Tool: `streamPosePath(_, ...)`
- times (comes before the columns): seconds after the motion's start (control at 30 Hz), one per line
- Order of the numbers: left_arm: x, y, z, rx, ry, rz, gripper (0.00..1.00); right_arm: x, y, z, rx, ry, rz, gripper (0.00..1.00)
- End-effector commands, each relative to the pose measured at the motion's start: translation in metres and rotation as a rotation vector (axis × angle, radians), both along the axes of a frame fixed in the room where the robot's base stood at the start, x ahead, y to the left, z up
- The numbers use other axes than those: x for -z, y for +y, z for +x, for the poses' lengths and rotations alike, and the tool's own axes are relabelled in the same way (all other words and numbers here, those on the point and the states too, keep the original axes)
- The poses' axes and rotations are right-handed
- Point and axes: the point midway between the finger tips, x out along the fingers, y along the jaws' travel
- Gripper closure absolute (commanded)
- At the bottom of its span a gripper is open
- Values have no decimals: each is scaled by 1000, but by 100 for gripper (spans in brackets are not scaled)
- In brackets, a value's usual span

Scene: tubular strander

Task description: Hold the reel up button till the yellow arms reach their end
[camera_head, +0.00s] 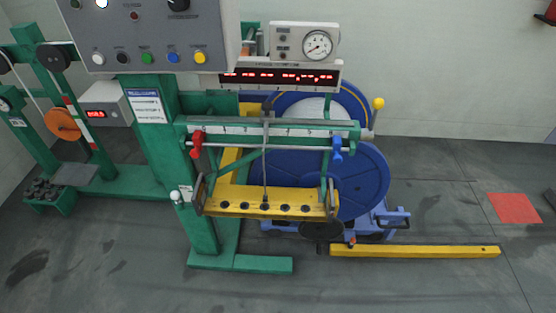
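A grey control panel (155,35) hangs at the top left on a green post. Its lower row has a white button (99,58), a black button (123,57), a green button (147,58), a blue button (173,57) and a yellow button (200,57). I cannot read which one is reel up. A blue reel (365,180) stands behind the green frame. A long yellow arm (420,252) lies low near the floor, reaching right from the reel's base. Any other yellow arm is hidden or cannot be told apart. Neither of my grippers is in view.
A yellow plate with several holes (225,199) hangs in front of the reel. A red digital display (280,76) and a round gauge (317,44) sit above. A green foot (262,264) crosses the floor. A red floor patch (514,208) lies right; the front floor is clear.

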Motion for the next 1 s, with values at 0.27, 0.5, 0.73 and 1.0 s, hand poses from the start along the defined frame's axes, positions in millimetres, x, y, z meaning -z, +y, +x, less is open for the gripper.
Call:
streamPosePath(0.27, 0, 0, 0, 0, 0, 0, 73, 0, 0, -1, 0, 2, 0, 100)
streamPosePath(0.5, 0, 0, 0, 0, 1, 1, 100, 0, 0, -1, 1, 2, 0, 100)
streamPosePath(0.73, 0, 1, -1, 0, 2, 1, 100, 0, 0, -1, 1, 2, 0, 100)
streamPosePath(1.0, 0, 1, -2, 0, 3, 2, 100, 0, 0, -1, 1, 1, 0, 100)
